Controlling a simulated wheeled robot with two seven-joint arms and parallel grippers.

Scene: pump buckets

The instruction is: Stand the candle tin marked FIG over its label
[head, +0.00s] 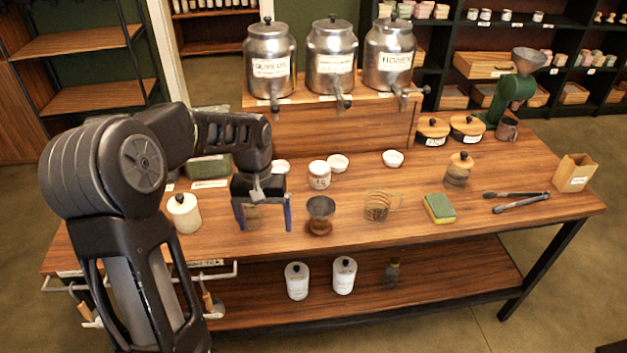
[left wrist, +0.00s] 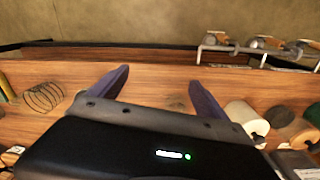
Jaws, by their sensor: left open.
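A small white tin (head: 319,175) with a dark mark on its front, seemingly FIG, stands upright near the middle of the table. My left gripper (head: 264,222) is open, its two blue-grey fingers pointing down over the table to the left of that tin and apart from it. The fingers also show in the left wrist view (left wrist: 158,78). A small brownish thing (head: 252,217) shows between the fingers; I cannot tell what it is. A white label card (head: 210,184) lies at the back left, its writing unreadable. My right gripper is not in view.
A white lidded jar (head: 184,213) stands left of the gripper. White bowls (head: 337,163) and metal dispensers (head: 332,60) are behind.

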